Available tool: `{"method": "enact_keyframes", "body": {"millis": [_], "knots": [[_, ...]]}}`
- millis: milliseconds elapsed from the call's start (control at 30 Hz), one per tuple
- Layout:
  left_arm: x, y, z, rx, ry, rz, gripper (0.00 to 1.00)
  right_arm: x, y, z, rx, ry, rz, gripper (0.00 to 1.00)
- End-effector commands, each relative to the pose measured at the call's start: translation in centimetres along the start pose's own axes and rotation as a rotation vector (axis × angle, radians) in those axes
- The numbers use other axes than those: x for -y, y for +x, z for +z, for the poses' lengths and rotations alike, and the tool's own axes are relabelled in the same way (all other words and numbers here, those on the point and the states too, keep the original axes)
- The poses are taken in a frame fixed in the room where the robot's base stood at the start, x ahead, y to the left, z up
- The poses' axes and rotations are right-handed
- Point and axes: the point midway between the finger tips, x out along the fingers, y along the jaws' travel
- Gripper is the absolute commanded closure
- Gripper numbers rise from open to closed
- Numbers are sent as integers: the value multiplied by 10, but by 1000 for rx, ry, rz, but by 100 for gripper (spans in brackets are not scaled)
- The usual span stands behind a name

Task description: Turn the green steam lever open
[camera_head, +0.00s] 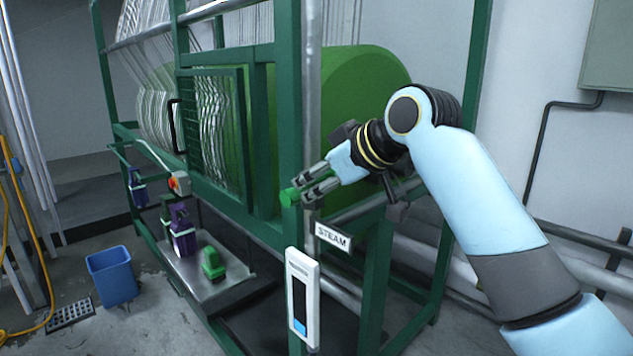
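The green steam lever (290,198) sticks out beside a green frame post, just above the STEAM sign (333,236). My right gripper (306,189) reaches it from the right, with its two dark fingers close together at the lever's end. The fingers appear closed on the lever, one on each side of it, and they hide part of it. The lever's base is partly hidden by the gripper. My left gripper is not in view.
A white gauge with a blue bar (300,300) hangs below the sign. The green machine frame (290,100) and large green drum (365,85) stand behind. A metal tray (215,292) holds purple and green objects. A blue bin (112,277) stands on the floor at left.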

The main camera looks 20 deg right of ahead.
Motion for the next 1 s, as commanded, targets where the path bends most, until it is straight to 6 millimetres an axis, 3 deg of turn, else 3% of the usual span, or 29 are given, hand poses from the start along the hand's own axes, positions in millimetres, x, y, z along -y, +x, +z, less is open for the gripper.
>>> {"method": "enact_keyframes", "body": {"millis": [100,467,900,1000], "knots": [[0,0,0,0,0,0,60,0,0,-1,-2,0,0,56],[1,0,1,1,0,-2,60,-1,-7,0,0,-1,1,56],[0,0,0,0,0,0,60,-1,-96,0,1,-7,5,56],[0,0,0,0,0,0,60,-1,-109,0,0,-5,4,56]]}}
